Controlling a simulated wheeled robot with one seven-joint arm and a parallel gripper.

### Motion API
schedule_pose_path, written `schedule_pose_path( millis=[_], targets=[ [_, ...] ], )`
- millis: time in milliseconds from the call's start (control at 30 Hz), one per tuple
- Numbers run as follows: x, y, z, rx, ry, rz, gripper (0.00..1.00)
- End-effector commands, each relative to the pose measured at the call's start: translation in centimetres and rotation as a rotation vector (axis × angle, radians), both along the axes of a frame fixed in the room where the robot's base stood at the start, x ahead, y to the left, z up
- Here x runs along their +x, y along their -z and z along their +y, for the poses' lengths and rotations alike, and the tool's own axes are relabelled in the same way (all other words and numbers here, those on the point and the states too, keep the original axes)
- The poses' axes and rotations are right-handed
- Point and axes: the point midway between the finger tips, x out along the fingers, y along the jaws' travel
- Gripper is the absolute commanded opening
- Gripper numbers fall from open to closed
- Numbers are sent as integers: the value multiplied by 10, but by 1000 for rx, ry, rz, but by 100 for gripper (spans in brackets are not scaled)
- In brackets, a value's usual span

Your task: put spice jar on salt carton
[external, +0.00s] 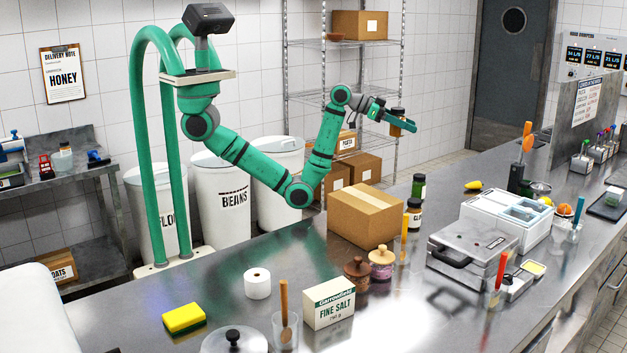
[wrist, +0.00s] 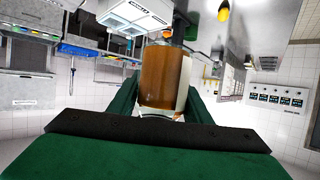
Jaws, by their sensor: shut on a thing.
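My gripper (external: 391,122) is raised above the counter, shut on the spice jar (external: 397,116), a small jar with brown contents and a dark lid. In the wrist view the jar (wrist: 163,78) sits between the green fingers, showing its amber-brown side and a strip of pale label. The salt carton (external: 328,301), white and green and marked "Fine Salt", stands upright near the front of the counter. The jar is well above and to the right of the carton in the external view. The carton's top is clear. I cannot make out the carton in the wrist view.
A cardboard box (external: 364,217) stands mid-counter, with two dark-lidded bottles (external: 413,215) beside it. Two lidded pots (external: 381,264) stand behind the carton. A glass with a wooden spoon (external: 285,328) is close to the carton's left. A press grill (external: 472,248) stands to the right.

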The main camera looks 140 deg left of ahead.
Motion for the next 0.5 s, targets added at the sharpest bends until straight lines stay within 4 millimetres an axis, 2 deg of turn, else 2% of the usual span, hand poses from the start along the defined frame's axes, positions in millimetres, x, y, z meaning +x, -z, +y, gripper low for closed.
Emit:
schedule_pose_path(
  millis=[33, 333, 367, 500],
  targets=[
    [0, -16, 0, 3, 0, -4, 15],
    [-2, -63, 0, 3, -2, -2, 15],
    [-2, -67, 0, 3, -2, -2, 15],
    [23, -63, -14, -1, 68, 1, 15]
  ],
)
